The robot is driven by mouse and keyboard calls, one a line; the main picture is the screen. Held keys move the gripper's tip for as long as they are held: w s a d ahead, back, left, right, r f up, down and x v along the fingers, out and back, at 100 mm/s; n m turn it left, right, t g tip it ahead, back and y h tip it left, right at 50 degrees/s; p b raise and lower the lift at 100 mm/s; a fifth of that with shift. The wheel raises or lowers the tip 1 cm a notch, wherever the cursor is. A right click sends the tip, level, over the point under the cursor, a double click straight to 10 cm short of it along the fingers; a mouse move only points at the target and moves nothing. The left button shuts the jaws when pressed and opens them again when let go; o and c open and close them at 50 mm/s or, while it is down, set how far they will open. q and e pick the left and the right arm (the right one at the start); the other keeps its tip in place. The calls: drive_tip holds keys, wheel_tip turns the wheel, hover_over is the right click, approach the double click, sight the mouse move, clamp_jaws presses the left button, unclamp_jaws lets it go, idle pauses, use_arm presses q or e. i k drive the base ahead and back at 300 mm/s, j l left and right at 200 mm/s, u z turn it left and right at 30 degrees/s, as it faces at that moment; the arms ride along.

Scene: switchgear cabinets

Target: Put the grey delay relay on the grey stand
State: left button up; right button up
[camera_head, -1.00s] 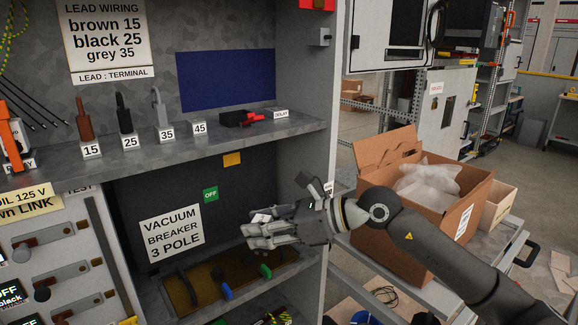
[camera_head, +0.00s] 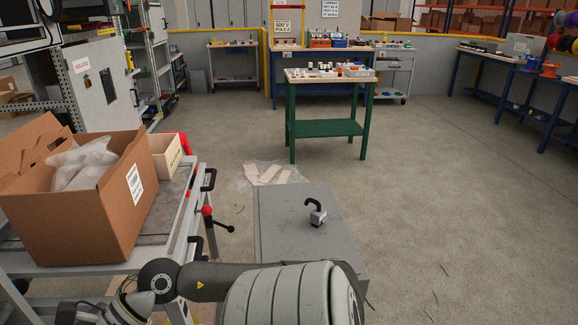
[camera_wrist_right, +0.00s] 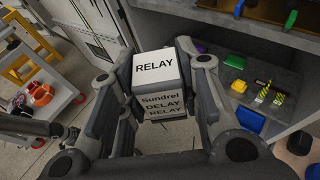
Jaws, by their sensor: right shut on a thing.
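The delay relay (camera_wrist_right: 158,98) is a block with a pale top lettered RELAY and a grey side lettered Sundrel DELAY RELAY. My right gripper (camera_wrist_right: 157,62) is shut on it, one finger on each side. In the head view the right gripper (camera_head: 88,313) is at the lower left, partly cut off, and the relay cannot be made out there. A grey stand (camera_head: 285,235) with a flat top stands right of the cart, in front of me. A small grey block with a black hook (camera_head: 317,217) sits on its top. My left gripper is not in view.
A cart (camera_head: 178,215) with an open cardboard box (camera_head: 75,215) and a red-knobbed lever (camera_head: 209,212) is at the left. A green table (camera_head: 327,128) stands farther back. Open floor lies right of the stand. The wrist view shows a cabinet shelf (camera_wrist_right: 270,70) at right.

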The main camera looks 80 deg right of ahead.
sight(294, 229)
drive_tip(key=z, duration=1.6)
drive_tip(key=i+j+z, duration=0.5)
drive_tip(key=i+j, duration=0.05)
drive_tip(key=i, duration=0.15)
